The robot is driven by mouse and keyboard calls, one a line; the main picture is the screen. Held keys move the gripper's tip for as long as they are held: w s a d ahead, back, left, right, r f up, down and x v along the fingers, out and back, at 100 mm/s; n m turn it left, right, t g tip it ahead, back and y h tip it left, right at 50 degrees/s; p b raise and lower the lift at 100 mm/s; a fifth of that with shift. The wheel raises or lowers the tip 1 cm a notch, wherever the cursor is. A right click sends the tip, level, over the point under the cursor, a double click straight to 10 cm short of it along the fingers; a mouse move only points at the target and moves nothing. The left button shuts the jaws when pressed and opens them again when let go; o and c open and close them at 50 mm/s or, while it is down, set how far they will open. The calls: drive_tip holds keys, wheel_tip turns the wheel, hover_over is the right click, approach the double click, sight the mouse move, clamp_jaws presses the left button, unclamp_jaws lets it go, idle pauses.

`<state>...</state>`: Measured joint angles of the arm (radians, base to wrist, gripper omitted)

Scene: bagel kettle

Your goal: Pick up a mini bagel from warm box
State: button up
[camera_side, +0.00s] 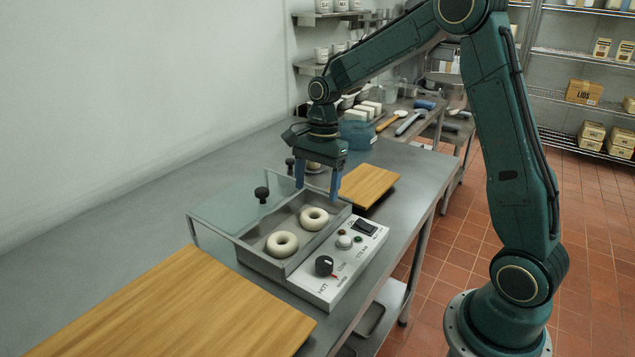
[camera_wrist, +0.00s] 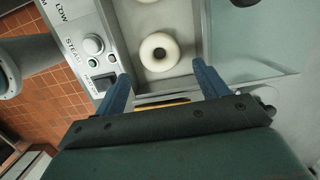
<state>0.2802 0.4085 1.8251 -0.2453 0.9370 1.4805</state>
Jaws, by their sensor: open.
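The warm box (camera_side: 245,252) is a grey metal tray with clear glass panels and a white control panel. Two pale mini bagels lie flat in it, a nearer one (camera_side: 282,254) and a farther one (camera_side: 314,227). My gripper (camera_side: 317,190) is open and points down over the far end of the box, above and beyond the farther bagel. In the wrist view, one bagel (camera_wrist: 146,52) lies just ahead of the open fingers (camera_wrist: 160,70), and part of another shows at the top edge. A pale rounded thing (camera_side: 314,167) shows between the fingers, mostly hidden.
A wooden board (camera_side: 180,305) lies in front of the box, and another board (camera_side: 368,185) lies beyond it. The control panel (camera_side: 340,262) borders the right side. A blue container (camera_side: 357,134) stands farther back.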

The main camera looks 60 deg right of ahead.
sight(315, 211)
drive_tip(key=shift+a+f, duration=0.15)
drive_tip(key=shift+f, duration=0.85)
drive_tip(key=shift+f, duration=0.1)
drive_tip(key=shift+a+f, duration=0.15)
drive_tip(key=shift+f, duration=1.1)
drive_tip(key=shift+a+f, duration=0.15)
drive_tip(key=shift+f, duration=1.05)
drive_tip(key=shift+c, duration=0.4)
drive_tip(key=c, duration=0.7)
